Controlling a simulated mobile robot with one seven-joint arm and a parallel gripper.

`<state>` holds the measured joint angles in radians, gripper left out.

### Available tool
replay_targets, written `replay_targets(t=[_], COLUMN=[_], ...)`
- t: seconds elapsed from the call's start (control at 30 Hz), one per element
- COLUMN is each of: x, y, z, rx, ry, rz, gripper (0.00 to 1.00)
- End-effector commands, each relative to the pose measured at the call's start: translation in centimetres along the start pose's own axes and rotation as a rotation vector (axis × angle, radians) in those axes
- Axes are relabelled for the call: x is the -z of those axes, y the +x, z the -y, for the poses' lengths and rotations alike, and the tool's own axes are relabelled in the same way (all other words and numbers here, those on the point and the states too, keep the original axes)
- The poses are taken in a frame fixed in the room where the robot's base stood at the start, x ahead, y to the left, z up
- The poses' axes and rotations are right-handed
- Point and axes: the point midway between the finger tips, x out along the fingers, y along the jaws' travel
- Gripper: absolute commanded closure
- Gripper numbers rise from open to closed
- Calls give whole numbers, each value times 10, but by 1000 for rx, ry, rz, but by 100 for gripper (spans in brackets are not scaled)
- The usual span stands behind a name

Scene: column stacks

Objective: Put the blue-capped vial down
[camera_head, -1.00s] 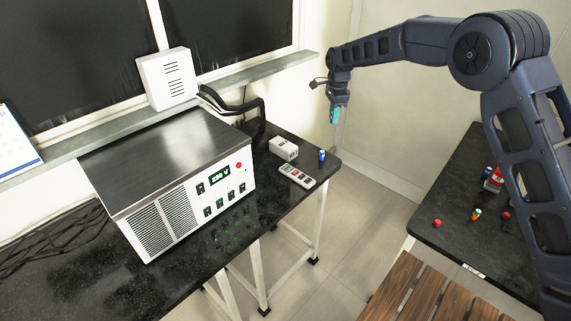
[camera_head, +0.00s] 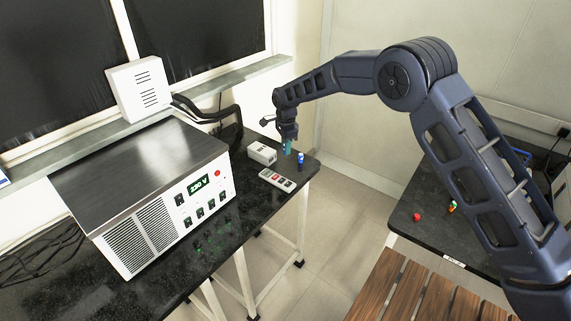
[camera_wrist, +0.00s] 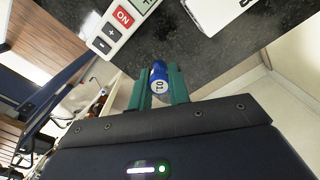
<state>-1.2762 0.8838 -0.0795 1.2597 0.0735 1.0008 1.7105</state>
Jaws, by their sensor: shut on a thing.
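My gripper (camera_head: 288,149) has green fingers and is shut on the blue-capped vial. In the wrist view the vial (camera_wrist: 158,77) sits between the two fingers, blue with a white face marked "01".
A large power unit (camera_head: 160,210) fills the bench to the left. The bench's right edge is near the blue vial. A second dark table (camera_head: 420,238) holds small red and multicoloured items.

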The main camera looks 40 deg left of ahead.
Motion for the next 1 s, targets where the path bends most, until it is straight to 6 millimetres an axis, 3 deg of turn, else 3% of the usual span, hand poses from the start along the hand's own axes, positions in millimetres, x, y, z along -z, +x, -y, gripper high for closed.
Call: replay_targets(t=[0.13, 0.47, 0.7, 1.0], x=[0, 0, 0, 0], y=[28, 50, 82, 85], z=[0, 0, 0, 0], rx=[-2, -1, -1, 0], ry=[0, 0, 0, 0], rz=[0, 0, 0, 0], gripper=[100, 100, 100, 100])
